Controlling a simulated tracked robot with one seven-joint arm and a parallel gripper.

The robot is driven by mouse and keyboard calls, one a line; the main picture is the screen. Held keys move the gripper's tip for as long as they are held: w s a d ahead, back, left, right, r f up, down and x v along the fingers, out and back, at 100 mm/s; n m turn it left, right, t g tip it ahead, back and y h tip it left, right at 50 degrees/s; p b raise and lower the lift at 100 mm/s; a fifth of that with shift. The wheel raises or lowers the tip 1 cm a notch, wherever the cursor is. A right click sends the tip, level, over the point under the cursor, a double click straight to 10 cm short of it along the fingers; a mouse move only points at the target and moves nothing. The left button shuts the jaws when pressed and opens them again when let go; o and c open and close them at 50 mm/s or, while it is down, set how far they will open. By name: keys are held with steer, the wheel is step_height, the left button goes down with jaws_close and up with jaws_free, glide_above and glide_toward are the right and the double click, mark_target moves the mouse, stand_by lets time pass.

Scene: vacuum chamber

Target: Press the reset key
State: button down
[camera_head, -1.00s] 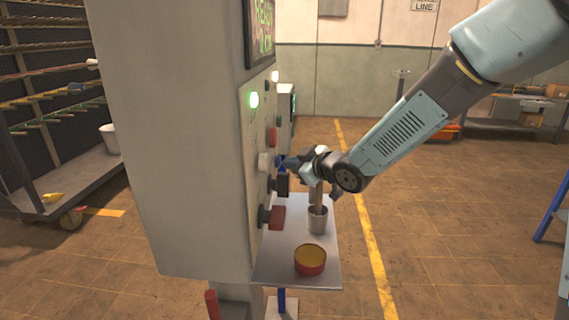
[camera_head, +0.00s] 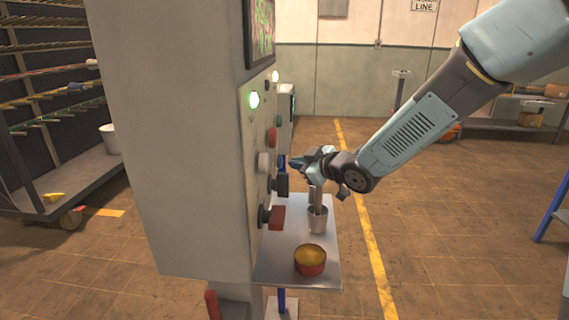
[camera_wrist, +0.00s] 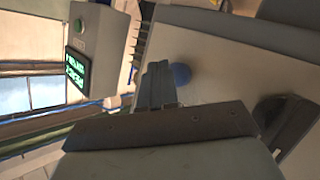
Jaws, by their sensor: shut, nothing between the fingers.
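I cannot read a label naming the reset key.
A shelf (camera_head: 290,283) juts out below the panel, with a metal cup (camera_head: 317,220) holding upright items and a red-rimmed tin (camera_head: 310,261). A dark handle (camera_head: 281,185) and a red handle (camera_head: 277,217) stick out. The floor to the right is open.

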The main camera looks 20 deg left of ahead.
steer(key=shift+w+d, duration=0.2)
steer(key=shift+d, duration=0.6)
steer(key=shift+w+d, duration=0.2)
steer(key=shift+d, duration=0.65)
steer(key=shift+w+d, duration=0.2)
steer(key=shift+d, duration=0.6)
steer(key=s+d+r+m+t+h, duration=0.1)
steer(key=d+r+m+h, duration=0.2)
steer(key=d, duration=0.5)
steer(key=s+d+r+m+t+h, duration=0.1)
steer(key=d+r+m+h, duration=0.2)
steer(key=d, duration=0.6)
steer(key=s+d+r+m+t+h, duration=0.1)
steer(key=d+r+m+h, duration=0.2)
steer(key=d, duration=0.5)
steer(key=s+d+m+g+h, duration=0.1)
steer(key=s+d+m, duration=0.3)
steer(key=s, duration=0.7)
steer(key=s+d+m+g+h, duration=0.2)
steer(key=s+d+m+g, duration=0.1)
steer(key=s+d, duration=0.6)
steer(key=shift+s+f+m+g+h, duration=0.35)
steer(key=shift+s+m, duration=0.45)
steer(key=shift+s, duration=0.35)
